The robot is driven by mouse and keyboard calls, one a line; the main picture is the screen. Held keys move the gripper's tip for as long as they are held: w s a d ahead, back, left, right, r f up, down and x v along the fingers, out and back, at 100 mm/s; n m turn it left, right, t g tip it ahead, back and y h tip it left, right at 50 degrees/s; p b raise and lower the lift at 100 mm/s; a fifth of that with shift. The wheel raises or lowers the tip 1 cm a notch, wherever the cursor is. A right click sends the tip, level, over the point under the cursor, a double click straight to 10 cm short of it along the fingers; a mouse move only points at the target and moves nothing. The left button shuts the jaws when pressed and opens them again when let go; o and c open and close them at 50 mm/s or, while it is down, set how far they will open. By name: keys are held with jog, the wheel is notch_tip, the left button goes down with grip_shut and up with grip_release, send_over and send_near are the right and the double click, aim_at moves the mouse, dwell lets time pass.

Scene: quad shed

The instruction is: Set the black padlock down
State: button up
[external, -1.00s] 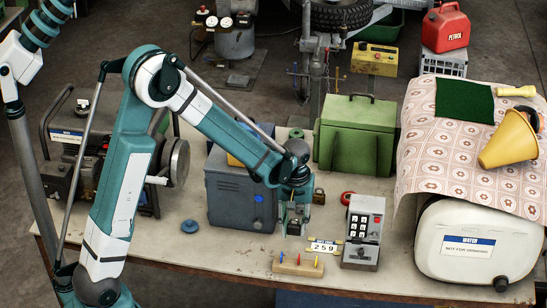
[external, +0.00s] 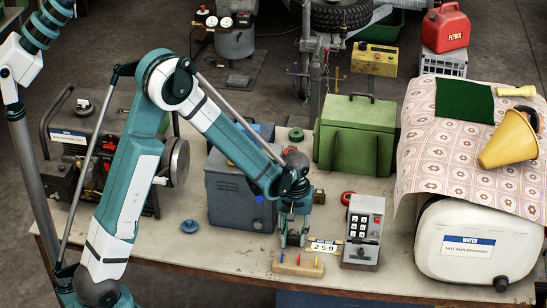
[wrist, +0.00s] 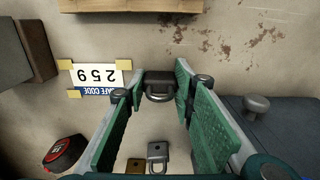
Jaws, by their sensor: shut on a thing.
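The black padlock (wrist: 159,90) shows in the wrist view between the tips of my gripper's green-padded fingers. My gripper (external: 293,240) is shut on it. In the external view my gripper points down low over the bench (external: 215,248), just behind a wooden block and left of the number card.
The wooden block (external: 298,266) with coloured pieces lies in front. The 259 card (wrist: 92,76) and a keypad box (external: 363,232) are to the right. A silver padlock (wrist: 157,154) and a brass one (wrist: 134,166) show near my fingers. A blue-grey cabinet (external: 235,193) stands left.

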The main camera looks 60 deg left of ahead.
jog(key=shift+f, duration=0.2)
jog(key=o, duration=0.9)
jog(key=shift+r, duration=0.15)
jog(key=shift+r+p, duration=0.7)
jog(key=shift+r, duration=5.3)
